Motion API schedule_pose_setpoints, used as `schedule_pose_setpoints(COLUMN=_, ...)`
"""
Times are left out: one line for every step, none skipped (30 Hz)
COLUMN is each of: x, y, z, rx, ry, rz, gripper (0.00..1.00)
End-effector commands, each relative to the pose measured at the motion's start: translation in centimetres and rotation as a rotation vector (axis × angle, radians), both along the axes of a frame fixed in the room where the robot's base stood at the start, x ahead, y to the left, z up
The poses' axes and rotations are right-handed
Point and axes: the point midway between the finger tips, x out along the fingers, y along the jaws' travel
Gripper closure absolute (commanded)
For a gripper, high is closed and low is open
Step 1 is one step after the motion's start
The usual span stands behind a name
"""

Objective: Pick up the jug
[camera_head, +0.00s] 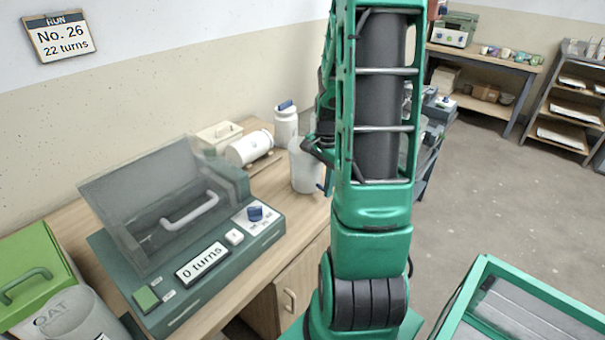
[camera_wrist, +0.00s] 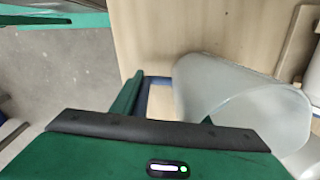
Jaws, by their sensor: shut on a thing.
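The jug (camera_head: 303,166) is a translucent whitish vessel at the right end of the wooden bench, partly hidden by my arm in the head view. In the wrist view the jug (camera_wrist: 235,92) shows its wide mouth, right of my gripper. My gripper (camera_wrist: 142,97) is shut at the jug's blue handle side; a green finger and a strip of blue show there. In the head view my gripper (camera_head: 318,152) is mostly hidden behind my arm, beside the jug. I cannot tell whether the jug's base touches the bench.
A lidded machine (camera_head: 190,235) with a "0 turns" display stands on the bench, left of the jug. A white bottle with a blue cap (camera_head: 286,122) and a lying white container (camera_head: 249,148) are close behind the jug. Open floor (camera_head: 490,190) lies to the right.

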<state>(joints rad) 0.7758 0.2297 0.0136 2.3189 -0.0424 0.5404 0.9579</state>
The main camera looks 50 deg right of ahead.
Motion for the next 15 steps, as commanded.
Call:
schedule_pose_setpoints(x=-0.09, y=-0.01, z=-0.03, rx=0.000, ry=0.002, rz=-0.002, gripper=1.00)
schedule_pose_setpoints(x=-0.09, y=0.00, z=-0.03, rx=0.000, ry=0.002, rz=-0.002, gripper=1.00)
schedule_pose_setpoints(x=-0.10, y=0.00, z=-0.04, rx=0.000, ry=0.002, rz=-0.002, gripper=1.00)
schedule_pose_setpoints(x=-0.11, y=0.00, z=-0.05, rx=0.000, ry=0.002, rz=-0.002, gripper=1.00)
schedule_pose_setpoints(x=-0.11, y=0.00, z=-0.04, rx=0.000, ry=0.002, rz=-0.002, gripper=1.00)
schedule_pose_setpoints(x=-0.12, y=0.01, z=-0.04, rx=0.000, ry=0.003, rz=-0.002, gripper=1.00)
schedule_pose_setpoints(x=-0.12, y=0.02, z=-0.02, rx=0.001, ry=0.003, rz=-0.002, gripper=1.00)
schedule_pose_setpoints(x=-0.12, y=0.02, z=0.00, rx=0.001, ry=0.003, rz=-0.002, gripper=1.00)
schedule_pose_setpoints(x=-0.12, y=0.02, z=0.05, rx=0.001, ry=0.003, rz=-0.002, gripper=1.00)
schedule_pose_setpoints(x=-0.11, y=0.01, z=0.10, rx=0.001, ry=0.003, rz=-0.002, gripper=1.00)
schedule_pose_setpoints(x=-0.11, y=0.01, z=0.17, rx=0.000, ry=0.002, rz=-0.002, gripper=1.00)
schedule_pose_setpoints(x=-0.08, y=0.01, z=0.29, rx=0.000, ry=0.002, rz=-0.001, gripper=1.00)
schedule_pose_setpoints(x=-0.07, y=0.00, z=0.39, rx=0.000, ry=0.002, rz=-0.001, gripper=1.00)
schedule_pose_setpoints(x=-0.06, y=0.00, z=0.50, rx=0.000, ry=0.001, rz=-0.001, gripper=1.00)
schedule_pose_setpoints(x=-0.04, y=-0.01, z=0.69, rx=-0.001, ry=0.001, rz=-0.001, gripper=1.00)
